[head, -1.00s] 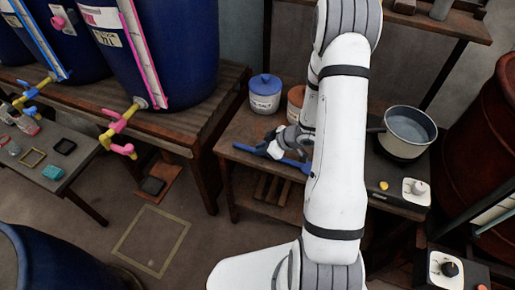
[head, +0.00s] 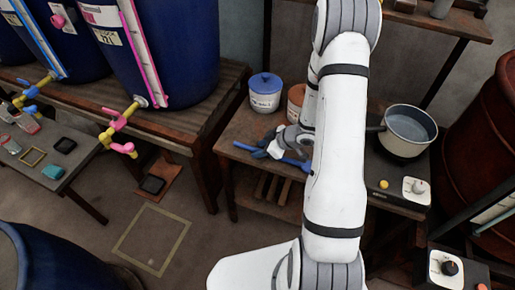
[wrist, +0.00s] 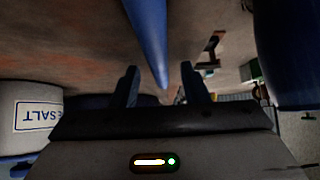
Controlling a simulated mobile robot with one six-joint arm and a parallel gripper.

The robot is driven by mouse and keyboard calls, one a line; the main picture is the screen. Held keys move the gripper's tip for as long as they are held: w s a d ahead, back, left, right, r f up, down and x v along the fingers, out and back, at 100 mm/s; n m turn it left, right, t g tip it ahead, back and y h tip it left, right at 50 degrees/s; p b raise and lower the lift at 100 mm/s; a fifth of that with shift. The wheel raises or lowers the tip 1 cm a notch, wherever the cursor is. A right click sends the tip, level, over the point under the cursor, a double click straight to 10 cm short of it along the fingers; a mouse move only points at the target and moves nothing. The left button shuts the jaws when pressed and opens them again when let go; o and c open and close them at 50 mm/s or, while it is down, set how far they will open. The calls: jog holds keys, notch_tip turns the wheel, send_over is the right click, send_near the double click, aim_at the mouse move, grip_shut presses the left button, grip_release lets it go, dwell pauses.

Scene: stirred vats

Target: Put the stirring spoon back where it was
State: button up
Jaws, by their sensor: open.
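The blue stirring spoon (head: 293,163) lies on the wooden side table, partly hidden behind my arm in the head view. In the wrist view its blue shaft (wrist: 148,38) comes down from the top edge and tapers to an end between my fingers. My gripper (head: 266,150) is low over the table's left part, beside the spoon. In the wrist view my gripper (wrist: 161,82) has its two dark fingers apart, with a gap on each side of the shaft. Whether the spoon rests fully on the tabletop is hard to tell.
A white salt jar with a blue lid (head: 265,92) stands close behind my gripper, and an orange jar (head: 296,103) is beside it. A pot (head: 408,132) sits on the hotplate at right. Blue barrels (head: 165,50) with taps stand at left.

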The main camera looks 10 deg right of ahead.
jog(key=shift+p+v, duration=0.7)
jog(key=shift+v, duration=3.2)
jog(key=shift+w+r, duration=0.1)
jog(key=d+r+m+t+h, duration=0.1)
jog(key=d+r+m+h, duration=0.2)
jog(key=r+h, duration=0.35)
jog(key=d+r+m+t+h, duration=0.1)
jog(key=d+r+m+h, duration=0.15)
jog(key=r, duration=0.75)
jog(key=s+a+r+m+g+y, duration=0.1)
jog(key=s+a+r+m+g, duration=0.1)
jog(key=s+a, duration=0.3)
jog(key=s+a+r+m+g, duration=0.2)
jog(key=s+a+r, duration=0.3)
jog(key=s, duration=0.8)
jog(key=shift+s+a+m+g+y, duration=0.15)
jog(key=shift+a+m+g+y, duration=0.15)
jog(key=shift+a+m+y, duration=0.25)
jog(key=shift+r, duration=0.1)
